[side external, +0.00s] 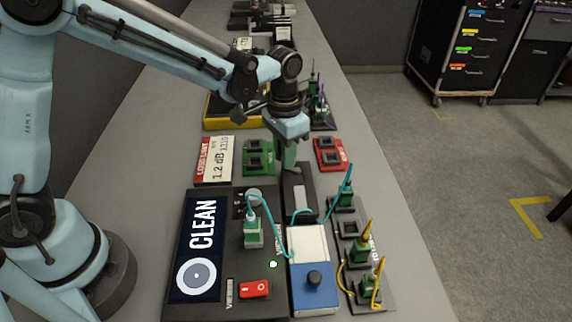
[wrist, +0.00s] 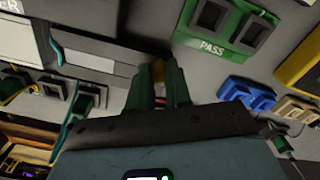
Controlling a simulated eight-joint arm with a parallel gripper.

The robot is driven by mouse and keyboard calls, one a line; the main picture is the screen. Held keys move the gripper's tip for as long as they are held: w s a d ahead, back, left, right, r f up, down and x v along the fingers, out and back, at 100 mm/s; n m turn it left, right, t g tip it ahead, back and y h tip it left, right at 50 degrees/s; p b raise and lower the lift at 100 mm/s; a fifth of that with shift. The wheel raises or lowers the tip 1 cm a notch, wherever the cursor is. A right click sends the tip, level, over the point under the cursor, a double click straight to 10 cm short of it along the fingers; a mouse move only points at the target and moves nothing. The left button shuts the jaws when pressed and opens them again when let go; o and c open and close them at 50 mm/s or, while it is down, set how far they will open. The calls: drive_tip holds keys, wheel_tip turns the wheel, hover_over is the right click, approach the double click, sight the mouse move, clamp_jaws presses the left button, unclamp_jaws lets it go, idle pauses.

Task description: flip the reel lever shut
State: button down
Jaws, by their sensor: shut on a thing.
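The reel cleaner (side external: 300,202) is a dark, narrow box with a pale grey strip on top, standing right of the CLEAN panel. In the wrist view the dark box (wrist: 118,52) reaches in from the left, up to my fingers. My gripper (side external: 289,166) points down at the box's far end. In the wrist view its green fingers (wrist: 159,75) are closed on a small brownish piece, which I take to be the reel lever (wrist: 158,68). The fingers hide most of this piece, so its angle cannot be told.
The CLEAN panel (side external: 198,240) with a red switch (side external: 255,289) lies at the near left. A blue and white box (side external: 313,290) and a cabled socket strip (side external: 352,229) stand near. Green (side external: 259,158) and red (side external: 329,154) socket blocks flank my gripper closely.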

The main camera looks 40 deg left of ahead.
drive_tip(key=c, duration=1.1)
unclamp_jaws()
drive_tip(key=shift+o, duration=0.2)
wheel_tip(320, 180, up, 12)
drive_tip(key=s+a+f+n+t, duration=0.2)
drive_tip(key=s+a+t, duration=0.5)
drive_tip(key=s, duration=0.5)
drive_tip(key=shift+a+f+n, duration=0.2)
drive_tip(key=shift+a+n, duration=0.5)
drive_tip(key=shift+a, duration=0.15)
